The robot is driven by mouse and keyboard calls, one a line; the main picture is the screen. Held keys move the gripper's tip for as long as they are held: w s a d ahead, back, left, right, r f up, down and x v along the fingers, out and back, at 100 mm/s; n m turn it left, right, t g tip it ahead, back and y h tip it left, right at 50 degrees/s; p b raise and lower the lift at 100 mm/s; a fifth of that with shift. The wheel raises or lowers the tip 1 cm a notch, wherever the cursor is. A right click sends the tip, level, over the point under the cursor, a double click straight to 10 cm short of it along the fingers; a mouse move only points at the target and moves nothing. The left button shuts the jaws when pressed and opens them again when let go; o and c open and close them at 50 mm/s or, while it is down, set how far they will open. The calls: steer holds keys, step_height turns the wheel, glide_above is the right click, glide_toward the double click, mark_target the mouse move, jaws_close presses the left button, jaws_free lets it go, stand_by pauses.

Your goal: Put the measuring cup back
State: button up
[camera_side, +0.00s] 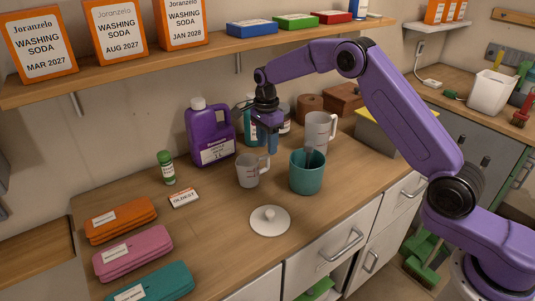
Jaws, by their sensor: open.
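A small white measuring cup (247,174) with red markings stands upright on the wooden counter, its handle on the right. A larger white measuring jug (317,132) stands behind it to the right, partly behind a teal canister (306,178). The canister is open, with a grey handle-like piece showing at its mouth. My gripper (272,150) points down just above and behind the small cup's handle. It is open and appears empty. I cannot tell whether its fingers touch the handle.
A white knobbed lid (270,220) lies in front of the canister. A purple jug (209,135), a green-capped bottle (166,168) and an "OLDEST" card (184,198) stand left. A shelf (200,58) with soda boxes runs above.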

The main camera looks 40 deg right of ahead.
step_height(320, 180, up, 7)
steer(key=s+a+r+n, duration=0.35)
steer(key=s+n, duration=0.35)
steer(key=s, duration=0.3)
steer(key=s+a+r+n, duration=0.2)
steer(key=s+a+n, duration=0.2)
steer(key=s+n, duration=0.45)
steer(key=s+d+f+n, duration=0.1)
steer(key=s+d+n, duration=0.2)
steer(key=s+n, duration=0.2)
steer(key=s+d+f+n, duration=0.1)
steer(key=s+d+n, duration=0.3)
steer(key=s, duration=0.8)
steer(key=s+d+f+n, duration=0.1)
steer(key=s+d+n, duration=0.2)
steer(key=s+n, duration=0.3)
steer(key=s, duration=0.3)
steer(key=shift+s+d+f+t, duration=0.15)
steer(key=shift+d+f+t, duration=0.05)
steer(key=shift+t, duration=0.1)
